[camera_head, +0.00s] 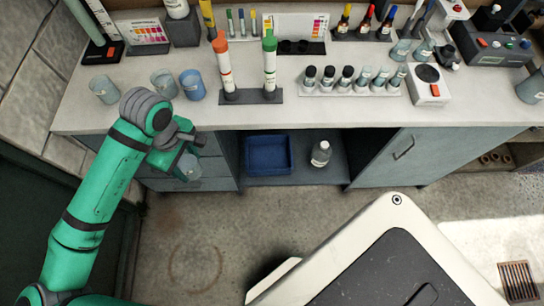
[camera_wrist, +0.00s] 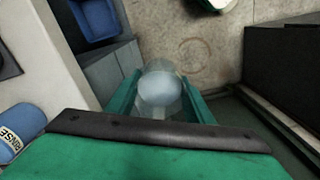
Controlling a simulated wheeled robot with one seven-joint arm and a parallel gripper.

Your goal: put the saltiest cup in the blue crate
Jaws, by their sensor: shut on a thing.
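My gripper (camera_head: 183,158) is shut on a clear cup (camera_head: 190,172), held in the air in front of the counter's cabinet. In the wrist view the clear cup (camera_wrist: 160,88) sits between the two green fingers, with a pale, whitish-looking inside. The blue crate (camera_head: 268,155) stands on the low open shelf under the counter, to the right of my gripper. It also shows in the wrist view (camera_wrist: 97,18) at the top left. Two clear cups (camera_head: 104,89) (camera_head: 164,83) stand on the counter. I cannot read any salt level from these frames.
A blue cup (camera_head: 193,84) stands on the counter (camera_head: 330,112) edge above my gripper. A white-capped bottle (camera_head: 320,154) stands right of the crate on the shelf. A cabinet door (camera_head: 400,150) closes the right side. Racks of bottles and test tools fill the counter.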

